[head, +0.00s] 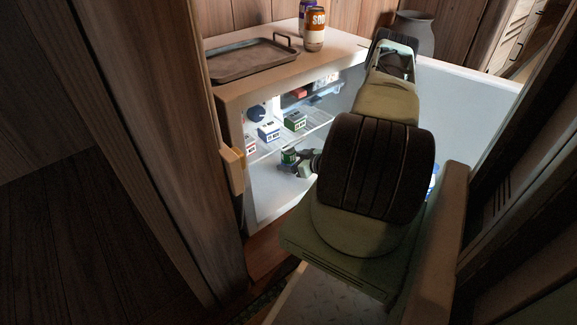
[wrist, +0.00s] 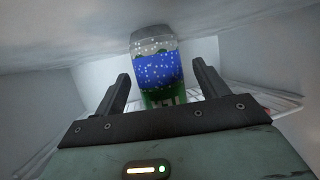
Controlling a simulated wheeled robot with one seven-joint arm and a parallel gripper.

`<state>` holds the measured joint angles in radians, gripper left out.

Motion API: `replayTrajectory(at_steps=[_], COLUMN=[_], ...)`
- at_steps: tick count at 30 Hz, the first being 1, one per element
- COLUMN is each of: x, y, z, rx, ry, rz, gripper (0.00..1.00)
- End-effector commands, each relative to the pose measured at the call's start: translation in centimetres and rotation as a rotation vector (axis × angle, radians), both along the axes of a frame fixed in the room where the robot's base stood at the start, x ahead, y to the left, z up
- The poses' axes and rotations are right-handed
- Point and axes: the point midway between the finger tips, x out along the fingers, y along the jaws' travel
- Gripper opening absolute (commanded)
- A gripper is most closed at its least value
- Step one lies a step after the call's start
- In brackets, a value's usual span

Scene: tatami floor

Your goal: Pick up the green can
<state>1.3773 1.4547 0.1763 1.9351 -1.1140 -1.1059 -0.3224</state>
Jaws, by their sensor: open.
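In the wrist view a can (wrist: 158,72) with a green end, a blue speckled band and a grey end stands between the open fingers of my gripper (wrist: 160,88), with clear gaps at both sides. How deep it sits between them is hard to tell. In the head view the green can (head: 288,155) is small and dim on the lower level of the open fridge. My gripper (head: 292,165) reaches in at that spot, and my arm hides part of the fridge.
A glass shelf (head: 318,124) above holds a blue-and-white box (head: 268,131) and a green-and-white box (head: 294,121). The fridge top carries a metal tray (head: 245,60) and an orange soda can (head: 314,30). The open door (head: 470,95) stands at right. White walls surround my gripper closely.

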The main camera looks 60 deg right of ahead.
Motion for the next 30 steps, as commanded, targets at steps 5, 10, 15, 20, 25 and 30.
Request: replayTrajectory(at_steps=[5, 10, 15, 20, 25, 30], x=[1.45, 1.54, 1.52, 1.53, 1.52, 1.51], y=[-0.11, -0.13, -0.13, -0.14, -0.13, -0.13], z=[-0.75, -0.6, -0.6, -0.57, -0.57, -0.15], rx=[-0.001, 0.0, 0.0, 0.0, 0.0, 0.0], ry=[-0.001, -0.001, 0.0, -0.001, -0.001, -0.001], rz=[0.001, 0.0, 0.0, 0.0, 0.0, 0.0], gripper=[0.73, 0.73, 0.45, 0.14, 0.14, 0.14])
